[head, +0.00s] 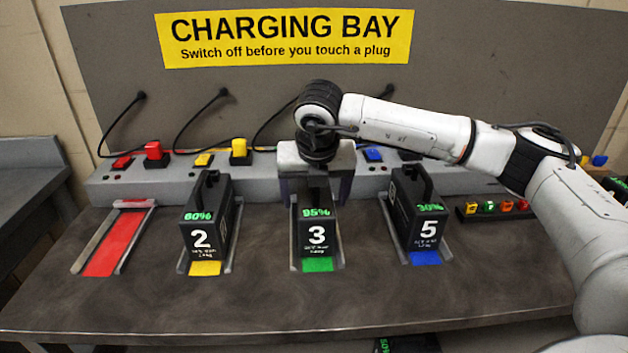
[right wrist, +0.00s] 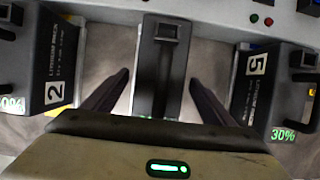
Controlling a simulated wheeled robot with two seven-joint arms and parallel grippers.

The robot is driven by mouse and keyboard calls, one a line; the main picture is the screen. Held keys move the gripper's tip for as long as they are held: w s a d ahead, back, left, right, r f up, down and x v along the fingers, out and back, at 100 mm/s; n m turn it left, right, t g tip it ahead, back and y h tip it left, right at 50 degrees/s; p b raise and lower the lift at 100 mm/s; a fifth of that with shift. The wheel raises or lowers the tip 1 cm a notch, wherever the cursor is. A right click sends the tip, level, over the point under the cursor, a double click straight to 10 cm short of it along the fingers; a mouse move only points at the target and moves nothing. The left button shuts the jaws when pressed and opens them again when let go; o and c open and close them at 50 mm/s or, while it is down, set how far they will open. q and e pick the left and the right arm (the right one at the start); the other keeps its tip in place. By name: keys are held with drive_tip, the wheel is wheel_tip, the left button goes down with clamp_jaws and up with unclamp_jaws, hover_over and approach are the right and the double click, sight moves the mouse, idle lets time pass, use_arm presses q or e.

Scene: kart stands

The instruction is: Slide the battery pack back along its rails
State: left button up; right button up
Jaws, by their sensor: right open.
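Several black battery packs sit in short rails on the bench: pack 2 (head: 205,232) on yellow, pack 3 (head: 315,232) on green, pack 5 (head: 420,222) on blue. Pack 3 reads 95%, pack 2 60%, pack 5 30%. My right gripper (head: 316,190) is above pack 3, pointing down and open, with a finger on each side of its upper part. In the right wrist view the open fingers (right wrist: 159,82) flank pack 3's dark top and handle (right wrist: 162,50); I cannot tell whether they touch it. The front of pack 3 is hidden there. My left gripper is not in view.
The red rail bay (head: 104,254) at the left is empty. Behind the bays runs a grey ledge (head: 140,180) with a red plug (head: 153,151), a yellow plug (head: 239,149) and coloured switches. Packs 2 and 5 stand close on either side. The bench front (head: 250,300) is clear.

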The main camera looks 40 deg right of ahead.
drive_tip(key=shift+x, duration=1.95)
clamp_jaws()
drive_tip(key=shift+s+a, duration=0.1)
drive_tip(key=shift+s+a+b, duration=0.2)
drive_tip(key=shift+s+a, duration=0.35)
drive_tip(key=shift+s, duration=0.35)
drive_tip(key=shift+s+a+b, duration=0.15)
drive_tip(key=shift+s+a, duration=0.4)
drive_tip(key=shift+s, duration=0.35)
unclamp_jaws()
